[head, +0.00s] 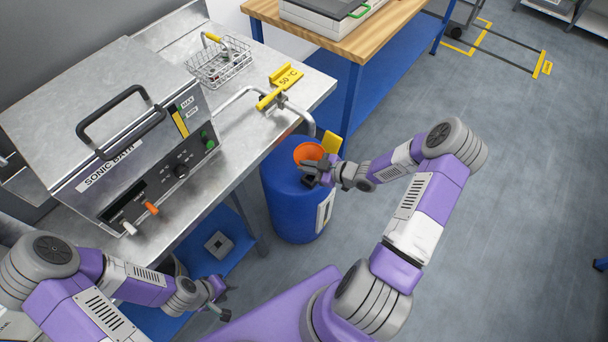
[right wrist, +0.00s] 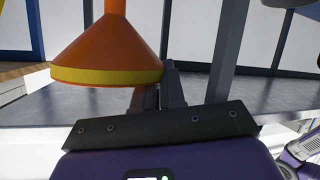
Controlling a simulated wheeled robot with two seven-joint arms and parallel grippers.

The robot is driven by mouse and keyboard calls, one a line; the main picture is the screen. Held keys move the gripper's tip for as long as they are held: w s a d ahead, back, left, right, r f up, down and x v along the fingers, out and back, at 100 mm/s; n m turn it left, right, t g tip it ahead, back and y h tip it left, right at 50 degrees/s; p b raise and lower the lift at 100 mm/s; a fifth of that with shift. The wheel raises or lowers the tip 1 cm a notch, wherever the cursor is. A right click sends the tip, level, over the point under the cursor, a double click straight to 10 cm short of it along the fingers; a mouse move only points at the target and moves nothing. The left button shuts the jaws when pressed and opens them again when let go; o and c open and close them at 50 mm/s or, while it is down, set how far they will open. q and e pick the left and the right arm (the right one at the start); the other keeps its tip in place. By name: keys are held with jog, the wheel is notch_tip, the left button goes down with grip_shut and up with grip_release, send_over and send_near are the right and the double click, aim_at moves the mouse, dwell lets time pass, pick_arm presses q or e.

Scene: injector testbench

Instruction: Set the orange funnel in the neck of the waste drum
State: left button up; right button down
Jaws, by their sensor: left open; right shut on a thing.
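The orange funnel (head: 308,152) is over the top of the blue waste drum (head: 285,205) in the head view. My right gripper (head: 318,170) is shut on the funnel's near right side. In the right wrist view the funnel (right wrist: 105,50) has a yellow rim band, and the dark fingers (right wrist: 160,90) are at its rim; its spout points to the picture's top edge. The drum's neck and the spout's lower end are hidden, so I cannot tell whether the spout is in the neck. My left gripper (head: 220,298) is open and empty, low beside the bench.
A bent pipe (head: 262,92) with a yellow handle reaches over toward the drum. Open floor (head: 500,220) lies right of the drum.

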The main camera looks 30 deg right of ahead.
jog(key=shift+s+f+b, duration=0.15)
jog(key=shift+f+b, duration=0.45)
jog(key=shift+f, duration=1.45)
jog(key=shift+s+f+b, duration=0.1)
jog(key=shift+f+b, duration=0.45)
jog(key=shift+f, duration=1.5)
jog(key=shift+r, duration=0.1)
jog(key=c, duration=1.2)
grip_release()
jog(key=shift+o, duration=0.2)
